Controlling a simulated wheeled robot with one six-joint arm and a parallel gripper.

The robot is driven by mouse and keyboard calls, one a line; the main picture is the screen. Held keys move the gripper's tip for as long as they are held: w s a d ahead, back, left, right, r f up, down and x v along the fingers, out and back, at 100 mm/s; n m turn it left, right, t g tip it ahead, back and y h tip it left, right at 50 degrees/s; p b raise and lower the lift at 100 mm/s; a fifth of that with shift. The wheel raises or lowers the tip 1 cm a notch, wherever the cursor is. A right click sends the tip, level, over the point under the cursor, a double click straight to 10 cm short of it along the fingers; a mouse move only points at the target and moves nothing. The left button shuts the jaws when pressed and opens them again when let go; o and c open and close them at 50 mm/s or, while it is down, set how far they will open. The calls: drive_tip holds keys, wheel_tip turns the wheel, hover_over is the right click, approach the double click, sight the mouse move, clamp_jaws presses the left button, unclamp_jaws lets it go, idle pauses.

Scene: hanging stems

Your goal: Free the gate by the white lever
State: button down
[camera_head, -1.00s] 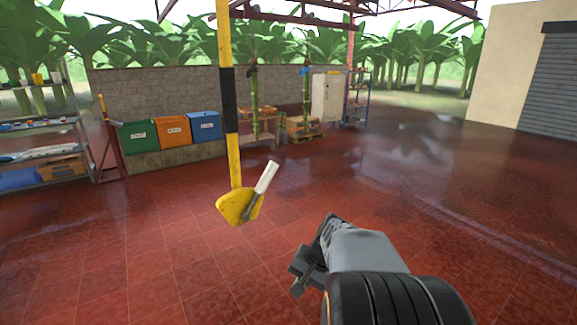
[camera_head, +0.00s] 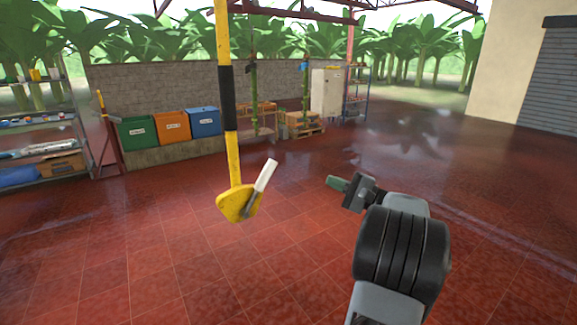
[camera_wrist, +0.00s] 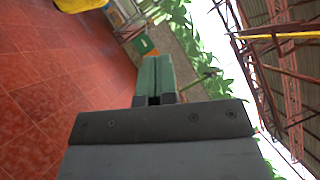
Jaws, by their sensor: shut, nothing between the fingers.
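The white lever (camera_head: 265,176) sticks up and to the right from a yellow plate (camera_head: 237,204) at the foot of a yellow and black hanging bar (camera_head: 227,90). The lever is tilted. My gripper (camera_head: 332,182) is to the right of the lever, apart from it, with its green fingers pointing left. In the wrist view the green fingers (camera_wrist: 155,78) lie together, shut with nothing between them. Part of a yellow thing (camera_wrist: 78,4) shows at the top left of the wrist view. The lever itself cannot be made out there.
Green, orange (camera_head: 172,127) and blue bins stand by the low wall at the back. A shelf (camera_head: 40,130) stands at the left. A pallet (camera_head: 302,125) and a pale cabinet (camera_head: 326,93) stand behind. The red tiled floor around the bar is clear.

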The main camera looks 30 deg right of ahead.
drive_tip(key=shift+a, duration=0.1)
drive_tip(key=s+a+r+p+x, duration=0.1)
drive_tip(key=p+x, duration=0.4)
drive_tip(key=x, duration=0.7)
drive_tip(key=shift+a, duration=0.7)
drive_tip(key=shift+w, duration=0.1)
